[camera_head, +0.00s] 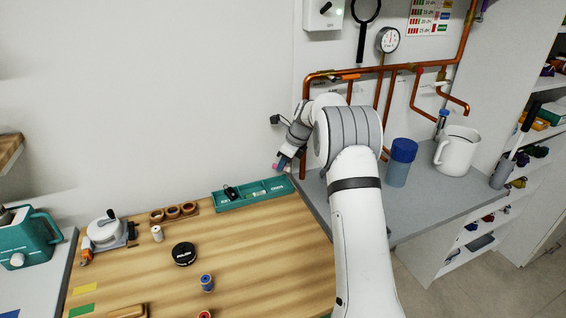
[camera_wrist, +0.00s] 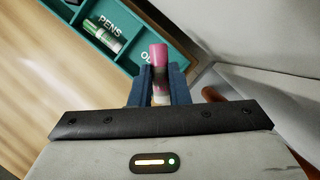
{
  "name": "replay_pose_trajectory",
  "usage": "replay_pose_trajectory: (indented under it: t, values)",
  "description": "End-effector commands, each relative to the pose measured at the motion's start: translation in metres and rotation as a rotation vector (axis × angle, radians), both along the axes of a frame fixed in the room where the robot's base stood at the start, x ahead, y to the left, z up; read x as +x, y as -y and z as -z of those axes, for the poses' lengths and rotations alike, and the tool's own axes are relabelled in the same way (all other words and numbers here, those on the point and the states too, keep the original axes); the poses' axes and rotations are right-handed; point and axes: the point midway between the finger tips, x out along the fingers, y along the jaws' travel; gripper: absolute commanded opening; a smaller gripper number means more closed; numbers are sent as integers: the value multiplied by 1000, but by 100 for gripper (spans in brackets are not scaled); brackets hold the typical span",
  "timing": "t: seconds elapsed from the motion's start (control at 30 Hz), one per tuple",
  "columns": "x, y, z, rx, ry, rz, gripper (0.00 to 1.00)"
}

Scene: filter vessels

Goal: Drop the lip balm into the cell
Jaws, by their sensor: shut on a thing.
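My gripper (camera_head: 283,162) is above the right end of the teal tray (camera_head: 255,200) in the head view. It is shut on the lip balm (camera_wrist: 158,54), a small tube with a pink end and a dark band. The lip balm also shows as a pink spot in the head view (camera_head: 275,167). In the wrist view my gripper (camera_wrist: 162,76) grips its lower part, and the pink end points away from the palm. The divided tray (camera_wrist: 130,62) lies beyond it, with one cell marked PENS and another label partly hidden. A green and white tube (camera_wrist: 104,35) lies by the PENS label.
The tray stands at the back of the wooden table (camera_head: 255,245), against the wall. A black round tin (camera_head: 184,253), a blue-topped spool (camera_head: 207,283) and a wooden holder (camera_head: 174,212) are left of it. A blue-lidded jar (camera_head: 400,163) and white jug (camera_head: 456,152) stand right.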

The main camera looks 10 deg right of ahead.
Motion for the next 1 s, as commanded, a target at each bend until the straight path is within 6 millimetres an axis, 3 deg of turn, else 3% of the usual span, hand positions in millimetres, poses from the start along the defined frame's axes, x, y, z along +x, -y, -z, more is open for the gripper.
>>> replay_pose_trajectory:
  t: [0.07,0.1,0.4,0.67,1.0]
  values:
    - [0,0,-1,0,0,0,0]
    - [0,0,-1,0,0,0,17]
    - [0,1,-1,0,0,1,41]
    - [0,2,-3,0,0,1,41]
    - [-11,19,-50,-2,4,2,41]
